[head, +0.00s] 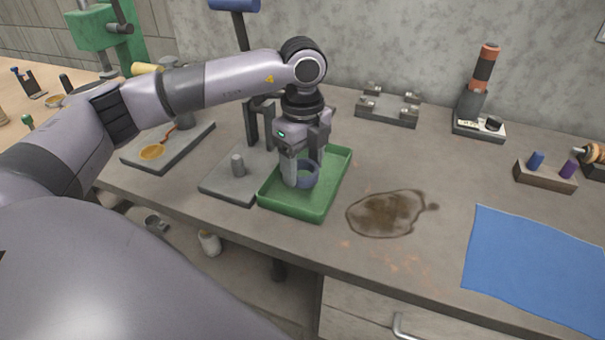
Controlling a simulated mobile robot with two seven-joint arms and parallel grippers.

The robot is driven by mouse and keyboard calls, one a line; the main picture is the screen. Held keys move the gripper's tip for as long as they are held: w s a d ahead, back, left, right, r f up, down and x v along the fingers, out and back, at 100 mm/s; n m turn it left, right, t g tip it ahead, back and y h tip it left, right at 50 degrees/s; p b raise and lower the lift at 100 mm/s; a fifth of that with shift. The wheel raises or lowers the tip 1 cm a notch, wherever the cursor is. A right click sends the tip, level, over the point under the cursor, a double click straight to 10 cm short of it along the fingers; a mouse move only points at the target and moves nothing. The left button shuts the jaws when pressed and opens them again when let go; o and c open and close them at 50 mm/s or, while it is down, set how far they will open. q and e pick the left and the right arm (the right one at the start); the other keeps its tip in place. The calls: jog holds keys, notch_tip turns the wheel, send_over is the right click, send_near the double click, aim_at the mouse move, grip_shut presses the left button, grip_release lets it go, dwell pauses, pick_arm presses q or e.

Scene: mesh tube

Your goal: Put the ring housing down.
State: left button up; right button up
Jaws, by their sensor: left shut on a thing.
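The ring housing (308,177) is a blue-grey ring in the green tray (294,212) at the middle of the bench. My left gripper (303,176) points down over the tray and is shut on the ring housing, with a finger at its left side. The gripper hides part of the ring. I cannot tell whether the ring touches the tray floor. My right gripper does not show.
A grey plate with a short post (238,165) stands just left of the tray. A brown stain (388,213) and a blue mat (540,265) lie to the right. A grey fixture (387,108) stands behind. The bench between tray and mat is clear of objects.

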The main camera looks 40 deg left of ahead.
aim_at(302, 190)
pick_arm(q)
notch_tip(302, 190, down, 3)
jog(key=shift+f, duration=0.1)
jog(key=o, duration=1.3)
notch_tip(302, 190, up, 12)
jog(key=shift+r, duration=0.15)
